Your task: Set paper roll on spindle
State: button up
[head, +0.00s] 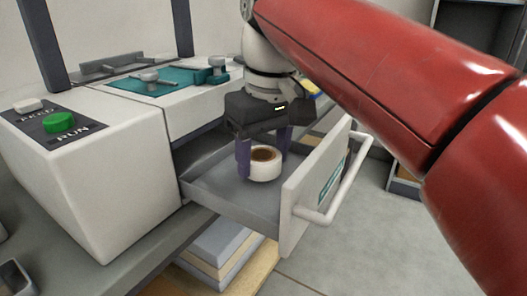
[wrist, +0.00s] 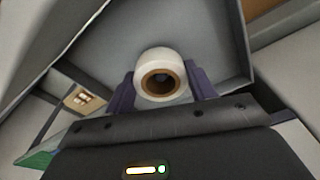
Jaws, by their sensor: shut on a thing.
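The paper roll (head: 264,175) is a short white roll with a brown core, its core opening facing up. My gripper (head: 262,160) is shut on the roll, with a purple finger on each side of it. The roll is over the grey floor of the open drawer (head: 222,184); I cannot tell if it touches the floor. In the wrist view the roll (wrist: 152,62) sits between the fingertips (wrist: 161,85), with the drawer floor (wrist: 205,40) behind it.
The drawer's white front (head: 296,205) with its bar handle (head: 343,185) stands at the right of the roll. The white machine (head: 95,180) with a green RUN button (head: 60,122) is at the left. A teal panel (head: 130,82) with grey fittings is behind. Stacked blocks (head: 222,250) lie below the drawer.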

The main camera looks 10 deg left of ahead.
jog(key=shift+f+b, duration=0.45)
jog(key=shift+f, duration=0.2)
jog(key=o, duration=0.7)
jog(key=shift+s+d+r+p, duration=0.1)
jog(key=shift+s+r+p, duration=0.05)
jog(key=shift+r+p, duration=1.3)
notch_tip(320, 180, up, 8)
jog(key=shift+s+d+b, duration=0.3)
jog(key=shift+d+b, duration=0.05)
jog(key=shift+b, duration=0.05)
